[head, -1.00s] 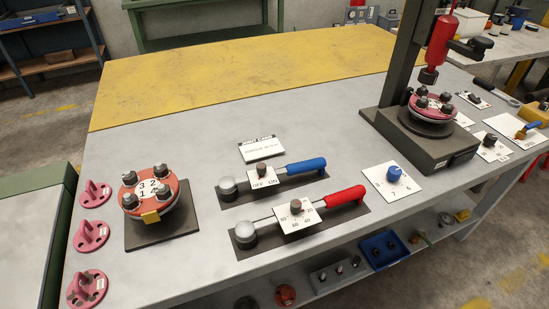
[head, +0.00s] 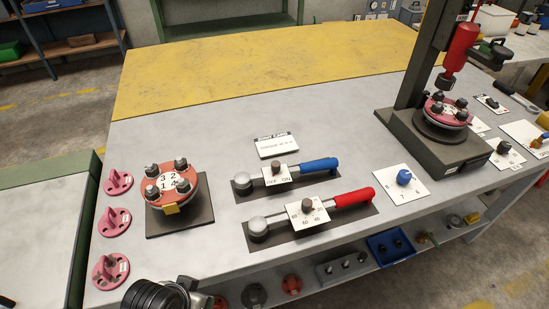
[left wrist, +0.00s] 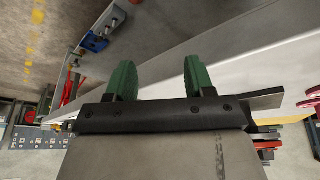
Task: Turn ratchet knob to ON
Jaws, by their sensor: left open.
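The torque wrench with the blue handle (head: 319,165) lies on its dark mat on the bench in the head view. Its white OFF/ON plate (head: 289,175) carries a small dark ratchet knob (head: 276,169). OFF is at the plate's left and ON at its right; I cannot tell which the knob points to. My left gripper (left wrist: 159,80) is open and empty in the left wrist view, its two green fingers apart. A dark part of my left arm shows at the bottom edge of the head view, well short of the wrench. My right gripper is not in view.
The red-handled wrench (head: 352,197) with a numbered plate (head: 307,215) lies just in front. A bolted flange fixture (head: 174,187) stands left, beside several pink flanged parts (head: 115,222). A blue knob card (head: 401,182) and a press (head: 434,140) stand right. The yellow mat (head: 260,65) is clear.

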